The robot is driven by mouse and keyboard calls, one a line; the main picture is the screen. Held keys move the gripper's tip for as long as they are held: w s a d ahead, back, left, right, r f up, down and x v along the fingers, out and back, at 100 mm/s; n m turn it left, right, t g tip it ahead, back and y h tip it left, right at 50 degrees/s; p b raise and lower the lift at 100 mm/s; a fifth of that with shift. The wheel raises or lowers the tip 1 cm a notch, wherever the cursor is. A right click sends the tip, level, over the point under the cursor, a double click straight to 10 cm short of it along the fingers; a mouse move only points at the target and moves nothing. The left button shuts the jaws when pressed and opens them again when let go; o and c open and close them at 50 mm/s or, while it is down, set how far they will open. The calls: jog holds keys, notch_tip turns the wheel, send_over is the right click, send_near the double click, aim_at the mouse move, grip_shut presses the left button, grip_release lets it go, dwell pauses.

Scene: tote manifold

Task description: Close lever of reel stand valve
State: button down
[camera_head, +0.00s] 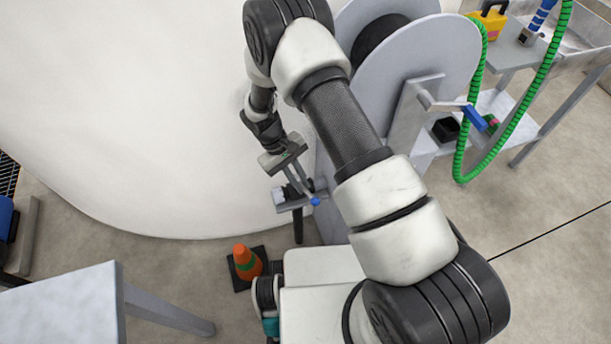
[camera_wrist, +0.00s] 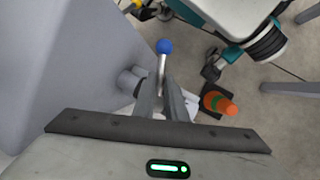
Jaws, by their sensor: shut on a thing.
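The reel stand (camera_head: 335,185) is pale grey, with a large round reel (camera_head: 447,52) on top, partly behind my arm. The valve (camera_head: 282,196) sits low on the stand's left side. In the wrist view its grey cylindrical body (camera_wrist: 130,80) shows beside the stand's wall (camera_wrist: 60,60). The valve lever (camera_wrist: 161,72) is a thin metal rod with a blue ball knob (camera_wrist: 164,46), which also shows in the head view (camera_head: 315,201). My gripper (camera_head: 299,182) is shut on the lever, with the knob sticking out past the fingertips. The fingers (camera_wrist: 168,95) hide the lever's lower part.
An orange and green cone (camera_head: 246,262) stands on the floor nearby. A grey table (camera_head: 70,305) is at the lower left. A large white curved wall (camera_head: 130,110) is behind my gripper. A green hose (camera_head: 530,95) hangs by a bench at the right.

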jog(key=shift+a+m, duration=0.15)
jog(key=shift+m, duration=0.35)
jog(key=c, duration=1.8)
grip_release()
jog(key=shift+r, duration=0.1)
notch_tip(320, 180, up, 10)
jog(key=p, duration=0.2)
